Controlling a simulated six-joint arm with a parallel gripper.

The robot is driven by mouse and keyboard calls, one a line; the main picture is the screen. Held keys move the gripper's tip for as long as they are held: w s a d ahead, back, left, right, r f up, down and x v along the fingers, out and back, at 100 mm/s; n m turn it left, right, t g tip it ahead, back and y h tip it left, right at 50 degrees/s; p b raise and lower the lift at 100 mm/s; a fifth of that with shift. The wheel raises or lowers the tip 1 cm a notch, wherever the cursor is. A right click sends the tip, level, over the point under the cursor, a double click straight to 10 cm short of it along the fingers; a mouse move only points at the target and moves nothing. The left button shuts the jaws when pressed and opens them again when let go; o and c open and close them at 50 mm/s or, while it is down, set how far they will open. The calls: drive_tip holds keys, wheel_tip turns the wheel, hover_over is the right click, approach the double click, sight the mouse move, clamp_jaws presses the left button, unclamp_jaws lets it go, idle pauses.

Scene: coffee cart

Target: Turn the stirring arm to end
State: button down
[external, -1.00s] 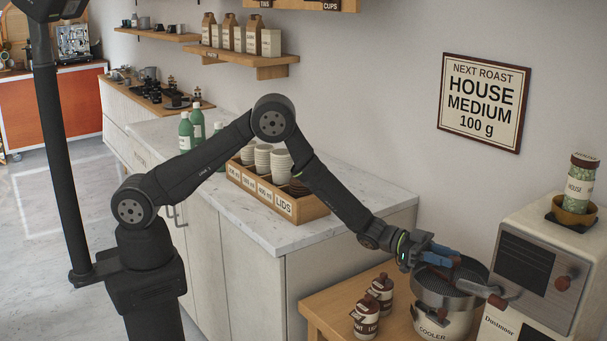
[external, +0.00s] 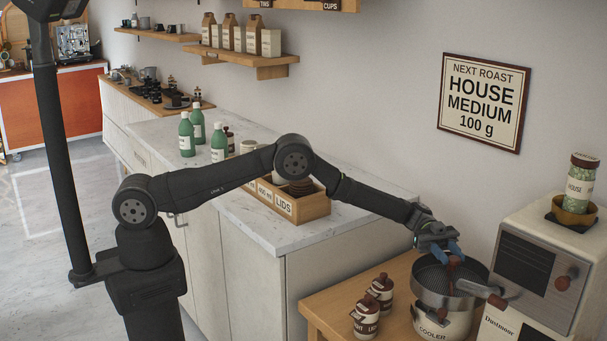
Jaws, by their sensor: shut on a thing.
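The cooler (external: 432,323) is a round pale tub with a dark perforated tray and a metal rim, on the wooden table at the lower right. The stirring arm shows as a brown-red upright grip (external: 453,272) standing over the tray. My gripper (external: 452,255), with blue fingertips, reaches in from the upper left and is shut on the top of this grip. The fingers hide part of it. The lower part of the stirring arm is too small to make out clearly.
A roaster (external: 540,275) stands right of the cooler, with its brown-handled spout (external: 485,291) reaching over the cooler's rim. Two brown-and-white bottles (external: 372,306) stand left of the cooler. A lids crate (external: 300,207) sits on the counter beneath my arm.

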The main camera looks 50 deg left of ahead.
drive_tip(key=shift+w+d+m+g+y, duration=0.1)
drive_tip(key=shift+m+g+y, duration=0.55)
drive_tip(key=shift+g, duration=0.35)
drive_tip(key=c, duration=1.1)
unclamp_jaws()
drive_tip(key=shift+r, duration=0.1)
drive_tip(key=shift+w, duration=0.1)
drive_tip(key=v, duration=0.7)
drive_tip(key=shift+a, duration=0.25)
